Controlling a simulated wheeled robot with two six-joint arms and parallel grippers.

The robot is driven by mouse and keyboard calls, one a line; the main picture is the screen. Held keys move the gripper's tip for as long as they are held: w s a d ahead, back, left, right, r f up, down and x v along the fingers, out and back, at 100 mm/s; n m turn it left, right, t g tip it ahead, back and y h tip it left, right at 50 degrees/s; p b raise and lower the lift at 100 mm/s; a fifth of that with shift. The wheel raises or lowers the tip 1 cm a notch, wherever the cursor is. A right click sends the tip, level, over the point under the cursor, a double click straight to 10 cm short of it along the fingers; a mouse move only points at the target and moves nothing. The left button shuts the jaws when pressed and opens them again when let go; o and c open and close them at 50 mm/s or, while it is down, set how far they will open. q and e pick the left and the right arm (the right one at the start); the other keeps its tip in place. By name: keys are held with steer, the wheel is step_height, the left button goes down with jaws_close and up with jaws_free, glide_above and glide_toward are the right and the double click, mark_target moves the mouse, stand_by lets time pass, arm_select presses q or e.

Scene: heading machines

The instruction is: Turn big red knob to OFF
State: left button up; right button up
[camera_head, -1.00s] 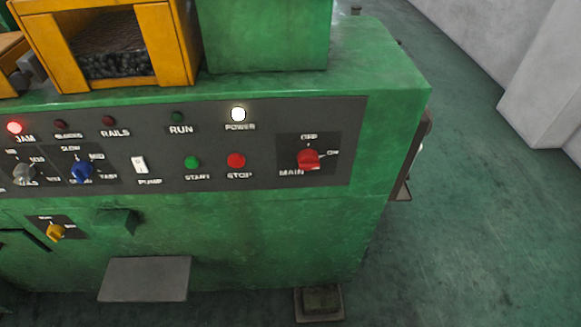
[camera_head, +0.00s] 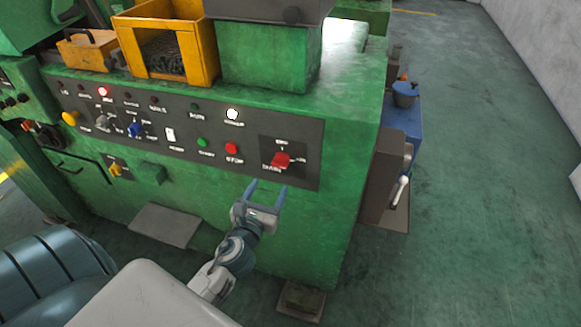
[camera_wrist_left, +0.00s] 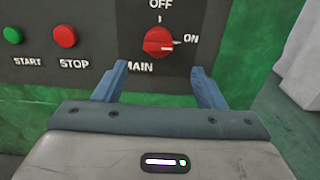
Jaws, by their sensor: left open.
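The big red knob (camera_head: 281,160) sits on the dark MAIN plate at the right end of the control panel. In the left wrist view the knob (camera_wrist_left: 158,42) shows its pale mark toward ON at the right, with OFF printed above it. My left gripper (camera_head: 265,188) is open and empty, just below and in front of the knob. In the left wrist view its two fingers (camera_wrist_left: 160,84) stand apart, with the knob beyond and between them, not touched. My right gripper is not in view.
The red STOP button (camera_head: 232,148) and green START button (camera_head: 202,142) are left of the knob. The power lamp (camera_head: 232,113) is lit white and the JAM lamp (camera_head: 103,91) red. A grey box with a handle (camera_head: 386,178) stands at the machine's right side. Open floor lies right.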

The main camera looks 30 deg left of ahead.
mark_target(278, 167)
arm_select(q)
steer(key=p+x, duration=0.2)
steer(key=x, duration=0.7)
steer(key=shift+w+a+f, duration=0.15)
steer(key=shift+w+a, duration=0.1)
steer(key=shift+w, duration=0.35)
steer(key=c, duration=1)
steer(key=shift+o, duration=0.2)
